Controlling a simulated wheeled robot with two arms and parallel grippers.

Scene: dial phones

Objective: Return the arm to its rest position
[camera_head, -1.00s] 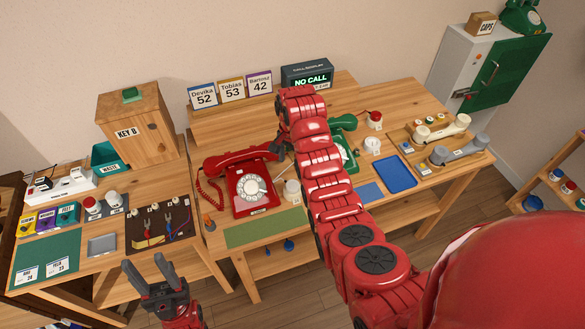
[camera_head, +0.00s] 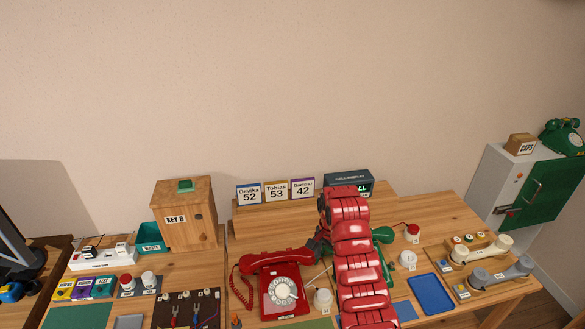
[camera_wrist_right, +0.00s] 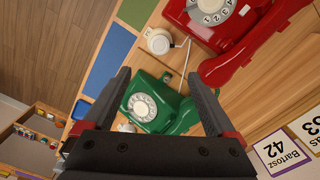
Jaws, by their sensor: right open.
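My right arm (camera_head: 358,262) is red and reaches up over the middle of the desk. Its dark gripper (camera_head: 314,250) shows partly beside the arm, near the red dial phone (camera_head: 283,290). In the right wrist view the gripper (camera_wrist_right: 159,78) is open and empty, its two fingers apart above the green dial phone (camera_wrist_right: 148,103). In the head view the arm hides most of the green phone (camera_head: 384,236). The red phone's handset lies across its top. My left gripper is out of view.
Name cards (camera_head: 276,191) and the call display (camera_head: 349,181) stand on the shelf behind. A wooden KEY B box (camera_head: 184,220) is at left. Loose handsets (camera_head: 490,272) lie at right. A grey cabinet with a green door (camera_head: 541,190) stands far right.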

